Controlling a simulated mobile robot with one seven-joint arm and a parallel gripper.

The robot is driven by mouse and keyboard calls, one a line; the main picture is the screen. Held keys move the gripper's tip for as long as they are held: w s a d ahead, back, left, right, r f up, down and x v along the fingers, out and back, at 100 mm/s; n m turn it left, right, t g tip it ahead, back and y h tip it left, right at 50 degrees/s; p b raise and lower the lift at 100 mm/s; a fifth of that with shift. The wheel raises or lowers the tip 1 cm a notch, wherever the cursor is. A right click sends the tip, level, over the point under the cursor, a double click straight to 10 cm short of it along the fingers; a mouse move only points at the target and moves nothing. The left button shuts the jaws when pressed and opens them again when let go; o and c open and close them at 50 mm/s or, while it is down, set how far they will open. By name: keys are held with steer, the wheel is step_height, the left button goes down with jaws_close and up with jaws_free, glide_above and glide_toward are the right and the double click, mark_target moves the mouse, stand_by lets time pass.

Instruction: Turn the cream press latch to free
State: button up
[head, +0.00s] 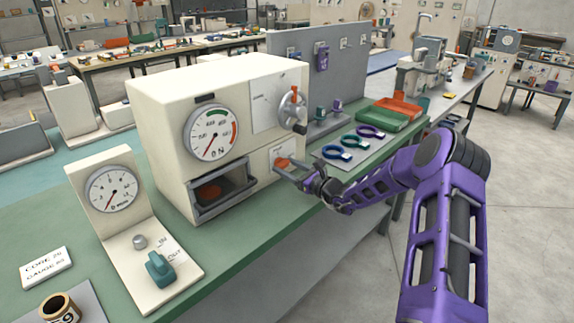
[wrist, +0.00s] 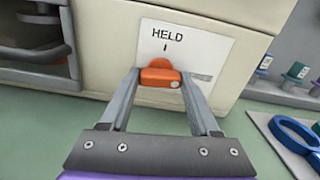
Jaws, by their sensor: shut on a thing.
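The cream press (head: 165,110) stands on the green bench, with a round dial gauge and an open drawer-like bay on its front. Its latch (head: 283,161) is a small orange knob on a white plate low on the front, right of the bay. In the wrist view the orange latch (wrist: 160,74) sits below the word HELD and a short black mark. My gripper (wrist: 161,82) is shut on the latch, one finger on each side. In the head view my gripper (head: 291,171) reaches the latch from the front right. Lettering right of the latch is partly hidden.
Blue, green and purple rings (head: 353,142) lie on a grey mat to the right, with orange and green trays (head: 398,108) beyond. A gauge stand (head: 110,190) with a teal lever is at left.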

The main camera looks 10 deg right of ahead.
steer(key=shift+m, duration=0.7)
steer(key=o, duration=1.4)
steer(key=shift+c, duration=0.2)
steer(key=v, duration=1.7)
steer(key=shift+s+p, duration=0.15)
steer(key=shift+p, duration=0.3)
steer(key=shift+d, duration=0.1)
